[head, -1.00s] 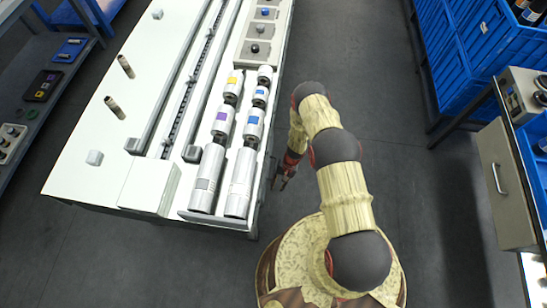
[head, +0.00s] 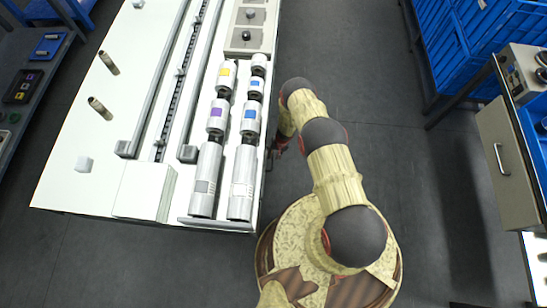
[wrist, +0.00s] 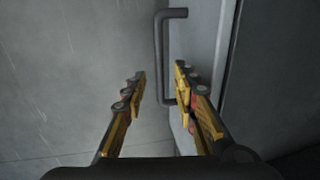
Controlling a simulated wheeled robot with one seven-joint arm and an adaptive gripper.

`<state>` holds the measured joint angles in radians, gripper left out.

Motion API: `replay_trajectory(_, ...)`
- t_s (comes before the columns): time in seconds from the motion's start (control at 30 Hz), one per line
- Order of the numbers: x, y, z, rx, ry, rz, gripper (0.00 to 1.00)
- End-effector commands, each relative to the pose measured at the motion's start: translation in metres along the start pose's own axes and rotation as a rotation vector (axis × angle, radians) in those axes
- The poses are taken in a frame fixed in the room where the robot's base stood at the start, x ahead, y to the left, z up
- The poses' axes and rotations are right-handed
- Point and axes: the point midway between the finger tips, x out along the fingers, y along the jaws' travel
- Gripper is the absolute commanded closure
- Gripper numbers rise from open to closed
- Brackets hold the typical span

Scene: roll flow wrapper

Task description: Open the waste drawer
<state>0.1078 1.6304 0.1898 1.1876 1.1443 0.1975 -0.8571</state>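A dark bar handle (wrist: 159,60) stands out from a grey front panel (wrist: 196,45) in the wrist view. I take this panel to be the drawer front on the side of the white machine (head: 95,150); no label shows. My gripper (wrist: 160,78) is open, one finger on each side of the bar in the picture. I cannot tell how far the bar reaches between the fingers, and no contact shows. In the head view my gripper (head: 274,151) is low beside the machine's right side, partly hidden by my arm.
Metal rollers (head: 206,180) lie along the machine's right edge. A cabinet with a handled drawer (head: 507,165) and stacked blue crates (head: 455,60) stand at the right. A dark shelf (head: 25,75) stands at the left. The floor (head: 390,110) between machine and cabinet is clear.

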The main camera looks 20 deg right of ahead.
Motion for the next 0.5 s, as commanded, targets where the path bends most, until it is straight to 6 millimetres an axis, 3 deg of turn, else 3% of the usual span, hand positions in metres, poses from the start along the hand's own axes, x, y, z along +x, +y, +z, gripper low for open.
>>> replay_trajectory(0.03, 0.01, 0.001, 0.001, 0.0, -0.001, 0.0, 0.71)
replay_trajectory(0.2, 0.024, 0.0, 0.0, 0.0, 0.0, 0.0, 0.71)
replay_trajectory(0.5, 0.028, 0.0, 0.0, 0.0, 0.0, 0.0, 0.71)
